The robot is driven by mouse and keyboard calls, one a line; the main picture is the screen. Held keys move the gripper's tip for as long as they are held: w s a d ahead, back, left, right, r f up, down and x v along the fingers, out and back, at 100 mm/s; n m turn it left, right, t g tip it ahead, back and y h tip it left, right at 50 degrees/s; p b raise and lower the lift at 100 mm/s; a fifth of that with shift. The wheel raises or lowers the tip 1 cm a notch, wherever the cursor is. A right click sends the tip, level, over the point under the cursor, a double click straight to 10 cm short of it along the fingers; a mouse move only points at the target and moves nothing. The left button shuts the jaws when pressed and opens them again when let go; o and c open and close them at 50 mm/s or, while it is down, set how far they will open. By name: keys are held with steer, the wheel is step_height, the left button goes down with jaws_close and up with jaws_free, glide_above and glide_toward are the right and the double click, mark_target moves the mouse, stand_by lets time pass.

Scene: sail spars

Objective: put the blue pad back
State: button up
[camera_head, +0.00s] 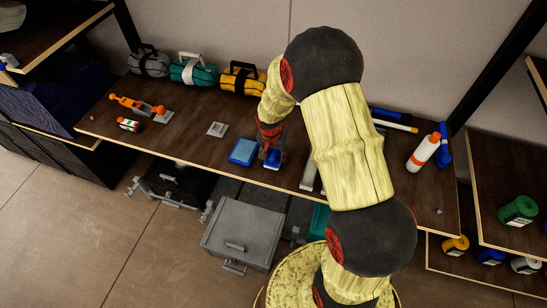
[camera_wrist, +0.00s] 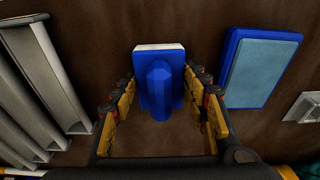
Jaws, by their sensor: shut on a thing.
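A blue pad (camera_wrist: 160,90) with a raised blue grip and a white edge lies between my gripper's fingers in the wrist view. My gripper (camera_wrist: 160,103) is shut on it, one finger on each side. In the head view, my gripper (camera_head: 269,148) points down over the bench with the blue pad (camera_head: 272,161) under it. I cannot tell whether the pad touches the bench. A flat blue case with a light blue top (camera_head: 243,151) lies just left of it; in the wrist view this case (camera_wrist: 262,66) is on the right, apart from the pad.
On the wooden bench (camera_head: 190,127), a small grey plate (camera_head: 217,129) lies left of the case. Grey rails (camera_wrist: 45,75) lie on the pad's other side. Several bags stand at the back.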

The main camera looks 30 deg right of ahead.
mark_target(272, 156)
steer(key=o, duration=1)
steer(key=shift+f, duration=0.2)
steer(key=shift+c, duration=0.2)
steer(key=shift+o, duration=0.2)
steer(key=r, duration=0.4)
steer(key=r+p, duration=0.1)
steer(key=r, duration=0.3)
steer(key=s+a+r+p, duration=0.1)
steer(key=r, duration=0.3)
steer(key=shift+s+a, duration=0.1)
steer(key=s+a+r+n+t, duration=0.1)
steer(key=s+a+r+n, duration=0.15)
steer(key=r, duration=0.85)
steer(key=s+a+r+n+t, duration=0.1)
steer(key=s+a+r+n, duration=0.2)
steer(key=s+r, duration=0.4)
steer(key=s+a+r+n+t+y, duration=0.1)
steer(key=s+a+r+n+t, duration=0.1)
steer(key=s+r, duration=0.5)
steer(key=s+a+n, duration=0.1)
steer(key=s+a, duration=0.1)
steer(key=s, duration=0.4)
steer(key=shift+s+r, duration=0.2)
steer(key=shift+r, duration=0.15)
